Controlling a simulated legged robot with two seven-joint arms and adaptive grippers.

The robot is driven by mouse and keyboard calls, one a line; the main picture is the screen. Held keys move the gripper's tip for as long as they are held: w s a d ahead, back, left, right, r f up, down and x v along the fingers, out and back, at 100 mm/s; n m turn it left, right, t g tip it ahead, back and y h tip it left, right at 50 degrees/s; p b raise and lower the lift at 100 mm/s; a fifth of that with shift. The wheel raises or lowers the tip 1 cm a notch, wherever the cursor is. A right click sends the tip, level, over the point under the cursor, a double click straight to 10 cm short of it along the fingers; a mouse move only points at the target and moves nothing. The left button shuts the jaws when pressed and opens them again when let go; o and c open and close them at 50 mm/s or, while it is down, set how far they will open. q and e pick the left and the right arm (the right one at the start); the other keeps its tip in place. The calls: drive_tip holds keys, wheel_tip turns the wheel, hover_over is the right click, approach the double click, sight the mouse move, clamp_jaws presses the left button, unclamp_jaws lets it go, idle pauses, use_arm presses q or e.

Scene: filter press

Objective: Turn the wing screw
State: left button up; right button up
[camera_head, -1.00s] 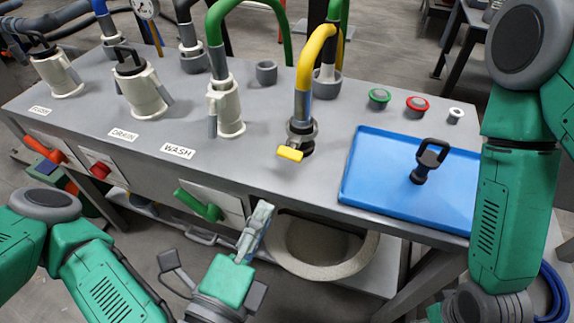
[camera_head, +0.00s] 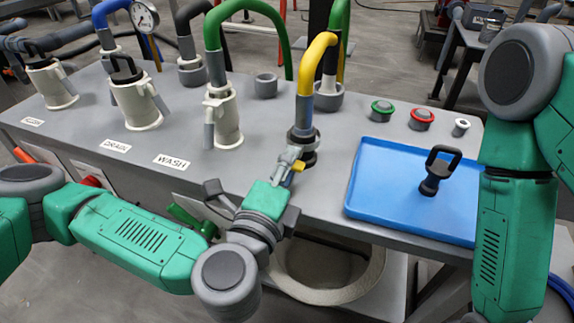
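The yellow wing screw (camera_head: 299,166) sits low on the dark fitting (camera_head: 303,140) under the yellow hose (camera_head: 312,62), near the bench's front edge. My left gripper (camera_head: 288,160) reaches up from below, with its grey fingers at the wing screw. The fingers cover most of it; a small yellow part shows at their right. I cannot tell whether the fingers are closed on it or only beside it. My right arm comes down at the right side; its gripper is not in view.
A blue tray (camera_head: 375,195) with a black-handled part (camera_head: 438,170) lies on the bench at right. Green (camera_head: 382,109) and red (camera_head: 421,117) buttons stand behind it. White valves (camera_head: 222,115) stand at left. A round bin (camera_head: 330,290) sits below.

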use_arm(q)
drive_tip(key=shift+w+d, duration=0.2)
clamp_jaws()
drive_tip(key=shift+m, duration=0.3)
